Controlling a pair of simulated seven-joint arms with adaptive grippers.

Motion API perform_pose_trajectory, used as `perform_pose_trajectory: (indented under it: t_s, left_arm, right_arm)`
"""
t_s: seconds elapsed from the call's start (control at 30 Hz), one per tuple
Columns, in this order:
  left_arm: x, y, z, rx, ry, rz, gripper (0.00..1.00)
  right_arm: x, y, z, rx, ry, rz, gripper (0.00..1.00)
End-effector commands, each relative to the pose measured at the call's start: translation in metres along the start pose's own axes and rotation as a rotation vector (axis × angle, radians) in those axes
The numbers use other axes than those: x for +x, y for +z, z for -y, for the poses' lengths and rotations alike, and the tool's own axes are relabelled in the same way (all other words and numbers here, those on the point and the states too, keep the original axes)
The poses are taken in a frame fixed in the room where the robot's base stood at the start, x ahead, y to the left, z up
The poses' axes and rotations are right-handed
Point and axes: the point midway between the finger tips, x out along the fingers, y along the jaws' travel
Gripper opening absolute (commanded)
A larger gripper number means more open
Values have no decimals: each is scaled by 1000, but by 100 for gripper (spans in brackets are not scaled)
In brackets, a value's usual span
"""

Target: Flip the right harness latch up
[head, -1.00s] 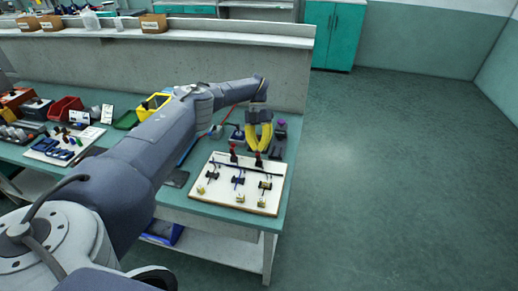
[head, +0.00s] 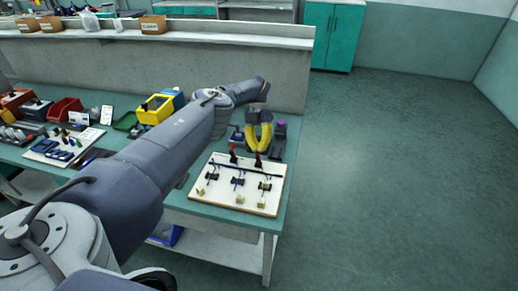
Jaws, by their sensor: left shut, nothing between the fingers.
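The white harness board (head: 220,203) lies on the right end of the bench. My left gripper (head: 259,149), with yellow fingers, points down just behind and above the right latch. It is shut and empty. I cannot tell whether its fingertips touch the latch. My right gripper is not in view.
Dark cables and small black clips (head: 238,181) cross the board, with small yellowish blocks (head: 240,199) near its front. A dark device with a purple knob (head: 281,125) stands behind the board. A yellow bin (head: 154,109) is farther left. Open floor lies right of the bench.

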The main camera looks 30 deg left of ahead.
Motion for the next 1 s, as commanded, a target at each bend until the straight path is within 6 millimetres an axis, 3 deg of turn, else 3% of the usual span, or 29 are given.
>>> perform_pose_trajectory:
  t_s: [0.13, 0.47, 0.77, 1.0]
  left_arm:
    - [1, 0, 0, 1, 1, -2, 0]
    - [1, 0, 0, 0, 0, 0, 38]
    - [-1, 0, 0, 0, 0, 0, 39]
    - [-15, -10, 5, 2, 0, 2, 39]
  right_arm:
    - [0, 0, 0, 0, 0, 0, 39]
    - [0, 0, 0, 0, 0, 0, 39]
    - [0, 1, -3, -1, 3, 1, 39]
    - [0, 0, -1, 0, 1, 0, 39]
